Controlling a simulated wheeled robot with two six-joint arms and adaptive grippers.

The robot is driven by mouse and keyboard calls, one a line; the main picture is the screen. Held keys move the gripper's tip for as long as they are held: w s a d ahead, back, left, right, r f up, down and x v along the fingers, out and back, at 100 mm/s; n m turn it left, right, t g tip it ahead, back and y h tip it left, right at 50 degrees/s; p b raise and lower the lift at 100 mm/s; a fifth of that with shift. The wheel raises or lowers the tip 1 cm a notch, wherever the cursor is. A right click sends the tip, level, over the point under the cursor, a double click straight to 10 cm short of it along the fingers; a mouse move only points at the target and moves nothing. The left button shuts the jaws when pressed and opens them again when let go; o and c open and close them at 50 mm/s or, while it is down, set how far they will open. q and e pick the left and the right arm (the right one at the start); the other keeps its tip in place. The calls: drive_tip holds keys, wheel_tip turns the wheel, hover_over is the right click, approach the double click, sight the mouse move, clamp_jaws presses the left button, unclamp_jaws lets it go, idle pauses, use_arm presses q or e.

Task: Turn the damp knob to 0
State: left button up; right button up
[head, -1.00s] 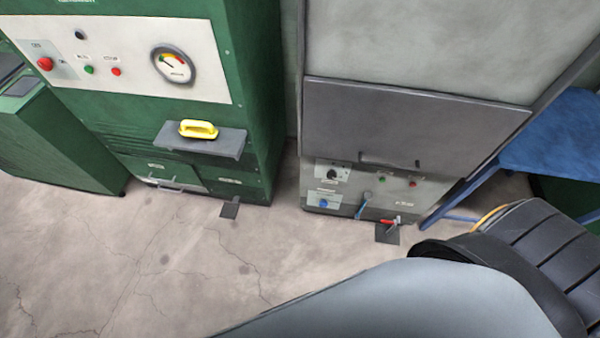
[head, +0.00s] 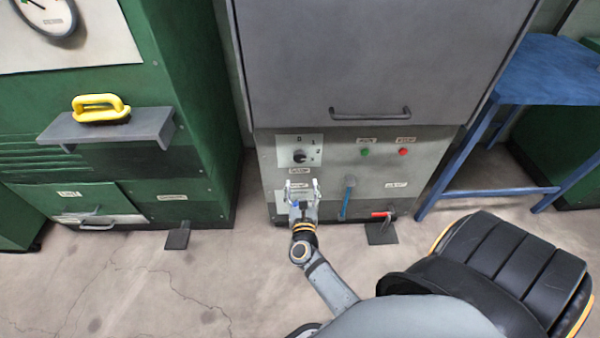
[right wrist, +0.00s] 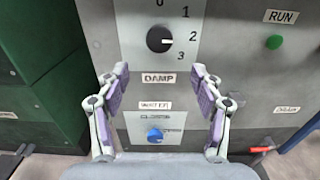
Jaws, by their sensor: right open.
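The damp knob (head: 299,156) is a small black dial on a white plate on the grey cabinet's lower front panel. In the right wrist view the knob (right wrist: 160,39) sits above the DAMP label, inside a scale marked 0, 1, 2, 3. Its pale mark points right, toward the 2. My right gripper (head: 301,184) is open and empty, in front of the panel and below the knob. In the right wrist view its two fingers (right wrist: 160,80) stand apart on either side of the DAMP label, not touching the knob. My left gripper is not in view.
A blue knob (right wrist: 154,135) on the water plate sits below the damp knob. A green RUN button (head: 364,153), a red button (head: 403,152), a blue-handled valve (head: 347,196) and a red lever (head: 382,214) are to the right. A blue table (head: 550,75) stands at the right.

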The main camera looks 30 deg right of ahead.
sight(300, 160)
drive_tip(key=x, duration=0.9)
drive_tip(key=shift+w, duration=0.15)
drive_tip(key=shift+w+d, duration=0.35)
drive_tip(key=shift+w, duration=0.2)
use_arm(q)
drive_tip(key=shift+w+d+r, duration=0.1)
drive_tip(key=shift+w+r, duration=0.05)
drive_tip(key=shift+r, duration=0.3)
use_arm(e)
drive_tip(key=c, duration=1.1)
drive_tip(key=shift+c, duration=0.2)
